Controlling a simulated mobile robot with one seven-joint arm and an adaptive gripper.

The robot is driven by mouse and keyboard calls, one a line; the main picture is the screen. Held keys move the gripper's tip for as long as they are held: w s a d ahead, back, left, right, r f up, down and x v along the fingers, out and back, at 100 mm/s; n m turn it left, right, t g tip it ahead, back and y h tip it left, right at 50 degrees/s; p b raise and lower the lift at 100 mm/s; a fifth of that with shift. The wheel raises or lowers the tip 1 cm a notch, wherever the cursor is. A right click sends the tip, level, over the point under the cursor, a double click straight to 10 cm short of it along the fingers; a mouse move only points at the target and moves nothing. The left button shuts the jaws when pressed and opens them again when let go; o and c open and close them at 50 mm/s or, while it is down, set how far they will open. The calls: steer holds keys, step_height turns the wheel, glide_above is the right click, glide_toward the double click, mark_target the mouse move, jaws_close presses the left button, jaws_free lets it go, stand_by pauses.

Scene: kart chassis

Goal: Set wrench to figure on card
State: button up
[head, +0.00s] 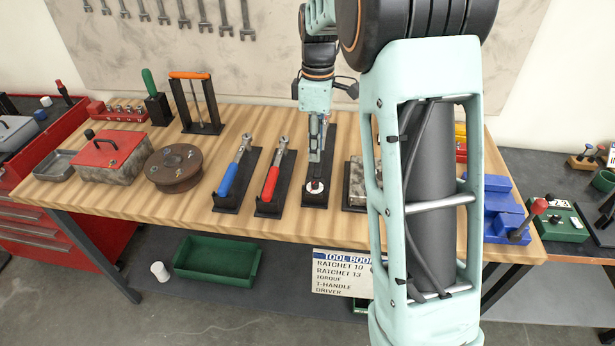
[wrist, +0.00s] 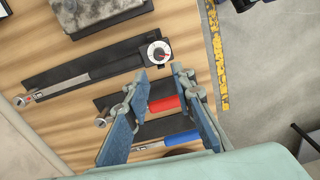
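The torque wrench lies in a long black holder on the wooden bench, and its round white dial (head: 316,187) faces up at the near end. My gripper (head: 316,158) is above this holder in the head view. In the wrist view my gripper (wrist: 161,74) is open, with nothing held, and its fingertips are beside the dial. No card with a readable figure shows.
A red-handled ratchet (head: 271,182) and a blue-handled ratchet (head: 229,178) lie in holders to the left. A metal block (head: 356,184) stands close on the right. A "TOOL BOOK" sign (head: 343,272) hangs at the bench front. A green tray (head: 217,259) is below.

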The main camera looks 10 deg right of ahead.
mark_target(315, 182)
step_height(315, 182, down, 10)
steer(key=shift+f+p, duration=0.25)
steer(key=shift+p, duration=0.3)
jaws_close()
